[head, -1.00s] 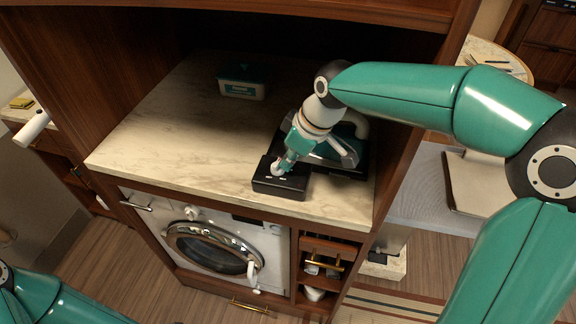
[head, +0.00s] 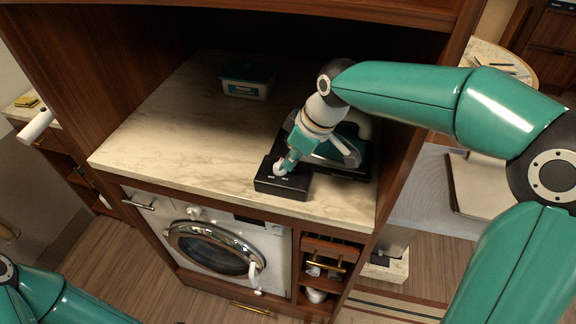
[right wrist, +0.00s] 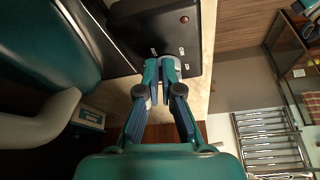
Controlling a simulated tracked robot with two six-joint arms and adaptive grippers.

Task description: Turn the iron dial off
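The iron station is a black base (head: 268,187) at the front right of the marble counter, with a dark teal iron (head: 327,150) behind it. The iron dial (head: 279,169) is a small light grey knob on the base; it also shows in the right wrist view (right wrist: 181,63), partly hidden by the fingers. My right gripper (head: 288,164) reaches down to the dial. In the right wrist view its fingertips (right wrist: 160,66) are close together at the dial and appear shut on it. My left gripper is out of view.
A teal-and-white tub (head: 247,80) stands at the back of the counter. The counter's left and middle are clear. Wooden cabinet walls and an upper shelf enclose the counter, and a washing machine (head: 215,245) is below. A small dark red light (right wrist: 184,19) is on the base.

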